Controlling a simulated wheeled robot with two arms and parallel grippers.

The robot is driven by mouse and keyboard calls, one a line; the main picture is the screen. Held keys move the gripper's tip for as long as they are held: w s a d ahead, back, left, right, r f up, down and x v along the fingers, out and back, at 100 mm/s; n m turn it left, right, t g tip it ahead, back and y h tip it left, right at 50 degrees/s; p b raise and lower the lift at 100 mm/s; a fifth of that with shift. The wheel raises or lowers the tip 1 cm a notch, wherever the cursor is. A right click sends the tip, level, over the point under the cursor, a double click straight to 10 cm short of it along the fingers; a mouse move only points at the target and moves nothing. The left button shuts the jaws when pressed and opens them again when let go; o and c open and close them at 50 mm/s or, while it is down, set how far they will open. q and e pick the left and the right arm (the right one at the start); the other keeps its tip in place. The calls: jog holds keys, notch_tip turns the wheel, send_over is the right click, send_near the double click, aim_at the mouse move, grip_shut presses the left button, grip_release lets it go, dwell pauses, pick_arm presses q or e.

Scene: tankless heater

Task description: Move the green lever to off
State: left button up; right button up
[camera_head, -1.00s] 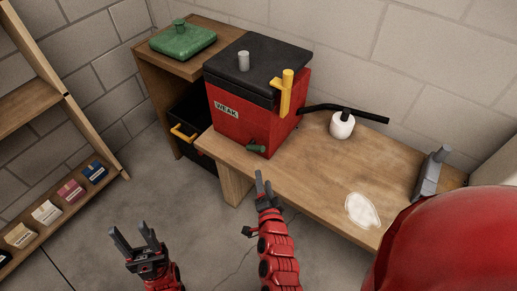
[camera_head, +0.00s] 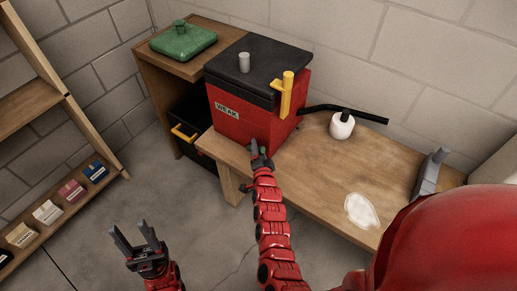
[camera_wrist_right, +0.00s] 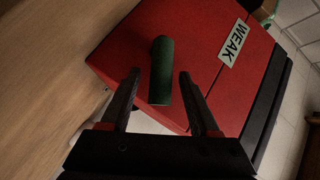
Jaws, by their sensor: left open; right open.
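The green lever (camera_wrist_right: 161,72) is on the front face of the red heater box (camera_wrist_right: 205,42), low down. In the right wrist view it stands between the two open fingers of my right gripper (camera_wrist_right: 157,95), with a gap on each side. In the head view my right gripper (camera_head: 260,150) is at the lower front of the box (camera_head: 240,130) and covers most of the lever. My left gripper (camera_head: 136,240) is open and empty over the floor, away from the box. A "WEAK" label (camera_head: 227,111) is on the box front.
The box has a black lid (camera_head: 265,70) and a yellow handle (camera_head: 287,92). It stands on a wooden bench (camera_head: 310,165) with a white pot (camera_head: 342,125) and a white patch (camera_head: 361,210). A green lidded dish (camera_head: 183,42) sits on the cabinet behind left.

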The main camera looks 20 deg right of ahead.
grip_shut()
dwell(0.3)
dwell(1.2)
